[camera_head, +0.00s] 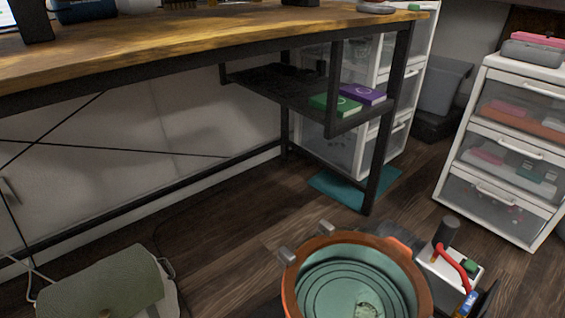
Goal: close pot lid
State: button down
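The pot (290,291) stands low at the bottom of the view, right of the middle. It has a thick orange-brown rim and a teal inside with ring-shaped steps. A small pale green patch shows low inside it. The bottom picture edge cuts off its near side. No separate lid can be made out. Two small grey blocks (288,256) stick out at the far left of the rim; I cannot tell what they belong to. I see no part that is clearly my gripper.
A white device (436,271) with a black cylinder and red tube is right of the pot. A wooden workbench (200,48) with dark legs spans the back left. White drawers (507,145) stand at right. A green bag (105,285) lies lower left. Wooden floor between is clear.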

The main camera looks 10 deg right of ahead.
jog(key=shift+s+d+f+b, duration=0.15)
jog(key=shift+f+b, duration=0.2)
jog(key=shift+f, duration=0.55)
